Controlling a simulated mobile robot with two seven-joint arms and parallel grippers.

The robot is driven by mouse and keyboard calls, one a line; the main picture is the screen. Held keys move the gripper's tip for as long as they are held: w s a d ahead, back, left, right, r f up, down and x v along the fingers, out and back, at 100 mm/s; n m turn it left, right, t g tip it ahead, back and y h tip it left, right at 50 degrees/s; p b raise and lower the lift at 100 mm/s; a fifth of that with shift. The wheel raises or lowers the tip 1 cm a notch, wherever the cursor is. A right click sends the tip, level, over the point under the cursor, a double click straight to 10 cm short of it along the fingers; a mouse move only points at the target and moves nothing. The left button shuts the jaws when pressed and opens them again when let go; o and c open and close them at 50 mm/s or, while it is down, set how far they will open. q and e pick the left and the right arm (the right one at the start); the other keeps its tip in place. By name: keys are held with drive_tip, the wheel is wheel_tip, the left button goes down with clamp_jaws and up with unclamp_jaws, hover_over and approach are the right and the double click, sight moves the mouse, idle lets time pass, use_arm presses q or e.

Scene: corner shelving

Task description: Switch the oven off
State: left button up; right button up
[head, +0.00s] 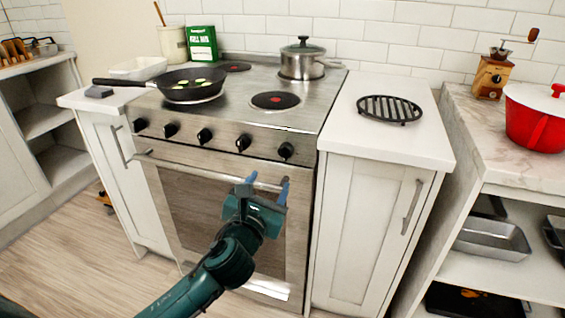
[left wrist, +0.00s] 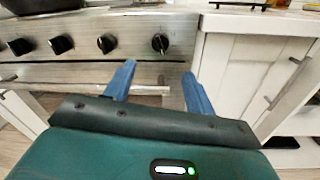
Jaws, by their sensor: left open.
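The oven (head: 185,206) is a steel stove with a glass door, a long door handle and a row of several black knobs on its front panel. The rightmost knob (head: 286,150) also shows in the left wrist view (left wrist: 160,43), above and between my fingers. My left gripper (head: 265,186) is open and empty, with blue fingers, in front of the right end of the door handle and below the rightmost knob. It also shows in the left wrist view (left wrist: 157,82). The fingers appear apart from the knob. My right gripper is not in view.
A black pan (head: 190,84) and a steel pot (head: 302,62) stand on the cooktop. A white cabinet (head: 370,215) with a black trivet (head: 389,109) on top adjoins the oven at right. A red pot (head: 535,125) stands farther right. The floor at left is mostly clear.

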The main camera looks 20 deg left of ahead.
sight(283, 155)
use_arm(q)
drive_tip(key=w+b, duration=0.2)
drive_tip(key=w, duration=1)
drive_tip(key=shift+a, duration=0.15)
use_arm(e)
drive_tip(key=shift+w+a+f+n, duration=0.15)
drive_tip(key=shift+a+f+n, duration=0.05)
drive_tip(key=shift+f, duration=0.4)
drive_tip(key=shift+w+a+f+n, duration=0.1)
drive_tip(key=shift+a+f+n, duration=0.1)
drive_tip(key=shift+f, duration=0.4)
use_arm(q)
drive_tip(key=shift+c, duration=0.4)
drive_tip(key=c, duration=0.9)
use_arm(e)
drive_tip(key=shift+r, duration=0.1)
